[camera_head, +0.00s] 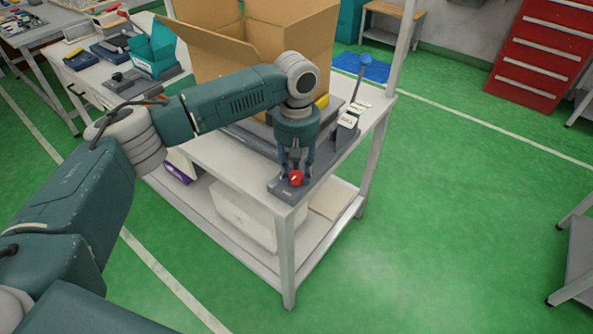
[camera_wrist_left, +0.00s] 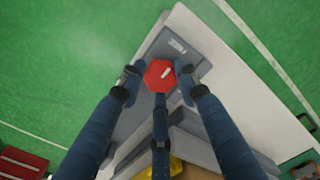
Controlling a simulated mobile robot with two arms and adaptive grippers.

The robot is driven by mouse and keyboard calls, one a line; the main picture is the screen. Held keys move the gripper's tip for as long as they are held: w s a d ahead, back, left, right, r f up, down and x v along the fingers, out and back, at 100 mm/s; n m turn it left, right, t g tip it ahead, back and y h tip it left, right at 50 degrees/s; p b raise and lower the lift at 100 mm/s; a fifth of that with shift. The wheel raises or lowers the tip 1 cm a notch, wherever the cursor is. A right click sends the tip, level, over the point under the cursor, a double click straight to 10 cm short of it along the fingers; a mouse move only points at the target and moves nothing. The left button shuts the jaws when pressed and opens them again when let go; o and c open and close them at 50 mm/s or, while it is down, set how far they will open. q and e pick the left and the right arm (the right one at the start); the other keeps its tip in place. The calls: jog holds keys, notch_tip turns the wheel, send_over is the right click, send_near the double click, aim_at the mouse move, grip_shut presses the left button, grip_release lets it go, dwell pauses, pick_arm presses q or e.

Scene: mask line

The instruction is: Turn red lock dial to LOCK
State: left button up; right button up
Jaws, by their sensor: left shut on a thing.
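The red lock dial (camera_head: 296,178) sits on a grey panel (camera_head: 285,189) at the near corner of the white table. In the left wrist view the dial (camera_wrist_left: 159,75) is a red many-sided knob with a white mark on top, and the grey panel (camera_wrist_left: 183,42) has small white lettering that I cannot read. My left gripper (camera_head: 297,172) points down from above and is shut on the dial. In the left wrist view its fingers (camera_wrist_left: 160,78) stand around the knob. My right gripper is in neither view.
A large open cardboard box (camera_head: 235,50) stands on the table behind my left arm. A lever with a blue knob (camera_head: 364,62) rises at the table's right side. A white bin (camera_head: 245,215) is on the lower shelf.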

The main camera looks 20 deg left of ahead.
pick_arm(q)
jog(key=shift+r+p, duration=0.15)
jog(key=shift+p, duration=0.3)
jog(key=m+p, duration=0.8)
jog(key=p, duration=0.2)
jog(key=shift+p, duration=0.35)
jog(key=m+p, duration=0.2)
jog(key=m, duration=0.2)
jog(key=shift+m+p, duration=0.3)
jog(key=shift+p, duration=0.1)
jog(key=m+p, duration=0.1)
jog(key=m, duration=0.2)
jog(key=shift+m+p, duration=0.3)
jog(key=shift+m, duration=0.8)
jog(key=o, duration=1.1)
jog(key=shift+o, duration=0.2)
